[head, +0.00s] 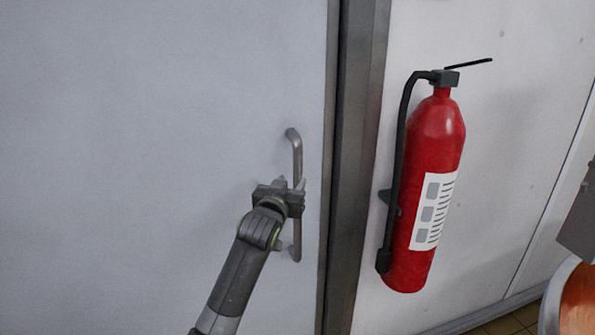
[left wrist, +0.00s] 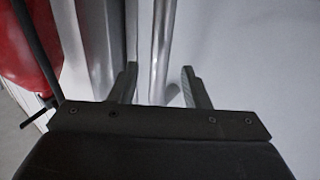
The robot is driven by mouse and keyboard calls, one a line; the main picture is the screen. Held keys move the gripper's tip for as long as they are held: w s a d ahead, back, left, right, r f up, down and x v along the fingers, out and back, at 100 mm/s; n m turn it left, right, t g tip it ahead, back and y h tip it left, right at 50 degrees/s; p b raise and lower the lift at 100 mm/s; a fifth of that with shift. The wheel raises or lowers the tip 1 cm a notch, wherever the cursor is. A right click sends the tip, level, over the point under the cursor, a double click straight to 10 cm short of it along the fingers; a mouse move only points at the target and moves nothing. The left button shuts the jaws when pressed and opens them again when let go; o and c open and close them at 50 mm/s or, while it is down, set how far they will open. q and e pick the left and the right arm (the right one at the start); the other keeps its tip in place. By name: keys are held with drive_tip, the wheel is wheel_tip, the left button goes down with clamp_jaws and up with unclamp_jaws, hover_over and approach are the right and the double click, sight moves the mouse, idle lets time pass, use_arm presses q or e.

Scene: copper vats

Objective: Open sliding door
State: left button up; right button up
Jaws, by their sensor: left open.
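The sliding door (head: 150,120) is a pale grey panel filling the left of the head view. Its right edge meets a dark grey metal frame (head: 352,180), with no gap visible. A vertical metal bar handle (head: 296,160) stands near that edge. My left gripper (head: 291,184) is at the middle of the handle. In the left wrist view, the handle (left wrist: 160,55) runs between the two open fingers of the left gripper (left wrist: 157,85), with space visible on its right side. The gripper hides part of the handle in the head view. My right gripper is not in view.
A red fire extinguisher (head: 430,170) with a black hose hangs on the wall right of the door frame. It also shows at the left wrist view's left edge (left wrist: 28,45). Part of a copper vat (head: 575,300) and tiled floor (head: 510,322) show at lower right.

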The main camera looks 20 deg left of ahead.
sight(296, 175)
use_arm(q)
drive_tip(key=shift+w+p, duration=0.6)
drive_tip(key=shift+w, duration=2.7)
drive_tip(key=shift+c, duration=0.2)
clamp_jaws()
